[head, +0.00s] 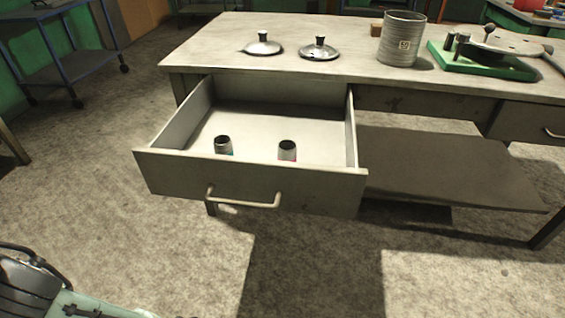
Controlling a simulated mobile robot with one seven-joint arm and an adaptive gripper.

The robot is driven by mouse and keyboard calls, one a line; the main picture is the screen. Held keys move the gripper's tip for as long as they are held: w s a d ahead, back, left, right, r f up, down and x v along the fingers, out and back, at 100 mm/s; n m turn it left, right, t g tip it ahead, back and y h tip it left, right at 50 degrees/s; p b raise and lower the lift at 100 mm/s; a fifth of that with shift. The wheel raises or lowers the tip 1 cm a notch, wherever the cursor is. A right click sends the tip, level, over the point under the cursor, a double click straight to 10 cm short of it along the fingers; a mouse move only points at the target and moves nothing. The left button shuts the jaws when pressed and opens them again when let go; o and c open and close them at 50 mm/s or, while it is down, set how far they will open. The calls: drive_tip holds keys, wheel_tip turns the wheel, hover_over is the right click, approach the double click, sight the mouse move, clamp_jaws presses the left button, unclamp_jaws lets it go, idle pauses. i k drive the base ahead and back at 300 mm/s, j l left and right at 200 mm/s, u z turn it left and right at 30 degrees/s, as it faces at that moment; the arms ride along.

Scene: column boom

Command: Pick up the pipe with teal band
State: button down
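Two short upright pipes stand in the open drawer, close behind its front panel. The left pipe (223,143) is grey with a dark open top, and a bit of teal band shows low on it. The right pipe (287,150) is similar, with a reddish or pink band low on its side. The drawer front hides the lower ends of both. The drawer (180,171) is pulled out from the workbench. I cannot make out my gripper in the head view; only parts of my own body show at the bottom left.
The workbench (215,50) holds two metal lids (263,47) (320,52), a ribbed can (401,42) and a green-based device (470,62). A drawer handle (243,203) juts forward. A lower shelf (440,165) lies to the right. The floor in front is clear.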

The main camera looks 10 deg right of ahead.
sight(222, 144)
drive_tip(key=i+l+u, duration=0.1)
drive_tip(key=l, duration=1.7)
drive_tip(key=j, duration=0.75)
drive_tip(key=i+u, duration=0.05)
